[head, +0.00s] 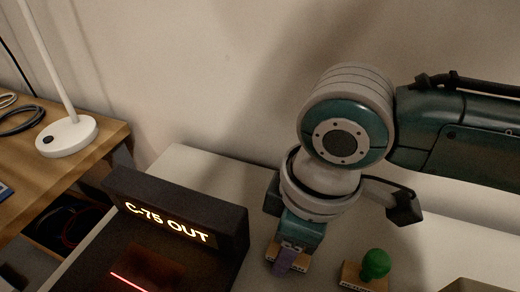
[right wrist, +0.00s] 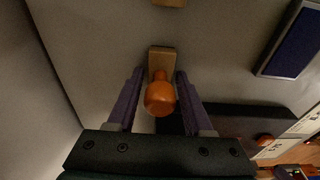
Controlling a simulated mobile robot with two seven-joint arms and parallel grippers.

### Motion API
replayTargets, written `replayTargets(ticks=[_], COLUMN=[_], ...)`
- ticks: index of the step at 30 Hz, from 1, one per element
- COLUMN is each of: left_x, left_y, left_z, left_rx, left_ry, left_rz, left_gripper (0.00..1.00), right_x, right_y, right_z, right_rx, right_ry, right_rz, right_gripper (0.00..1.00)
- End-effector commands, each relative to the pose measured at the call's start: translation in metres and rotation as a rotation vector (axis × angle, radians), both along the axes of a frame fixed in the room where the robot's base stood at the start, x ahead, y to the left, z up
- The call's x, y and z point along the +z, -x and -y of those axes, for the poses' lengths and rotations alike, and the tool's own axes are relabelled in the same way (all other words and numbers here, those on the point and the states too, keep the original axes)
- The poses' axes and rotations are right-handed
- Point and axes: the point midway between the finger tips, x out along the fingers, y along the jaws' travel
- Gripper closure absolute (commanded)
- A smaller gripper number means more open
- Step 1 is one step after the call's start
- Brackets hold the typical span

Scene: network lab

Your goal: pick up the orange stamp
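The orange stamp (right wrist: 160,97) shows in the right wrist view, with a rounded orange handle on a wooden base (right wrist: 161,58). My right gripper (right wrist: 160,75) is open, with its purple fingers on either side of the handle and a gap visible on both sides. In the head view my right gripper (head: 289,258) points down over the white tabletop. A wooden base (head: 273,252) shows beside its fingers there, and the orange handle is hidden behind the gripper. My left gripper is not in view.
A green stamp (head: 375,264) stands right of the gripper. A dark box with a lit "C-75 OUT" sign (head: 168,221) stands to the left. A blue-topped pad (right wrist: 291,40) lies at the right in the wrist view. A wooden desk with a white lamp (head: 67,137) is at far left.

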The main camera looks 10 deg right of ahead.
Motion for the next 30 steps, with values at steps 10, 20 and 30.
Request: replayTargets(ticks=[10, 20, 30], left_x=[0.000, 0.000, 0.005], left_y=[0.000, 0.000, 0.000], left_z=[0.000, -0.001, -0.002], left_rx=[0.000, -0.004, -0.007], left_ry=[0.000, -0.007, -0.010], left_rz=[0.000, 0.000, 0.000], left_gripper=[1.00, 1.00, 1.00], right_x=[0.000, 0.000, 0.012], right_y=[0.000, 0.000, 0.000], right_z=[0.000, 0.000, 0.000], right_rx=[0.000, 0.000, 0.000], right_ry=[0.000, 0.000, -0.001], right_rz=[0.000, 0.000, 0.001], right_gripper=[0.89, 1.00, 1.00])
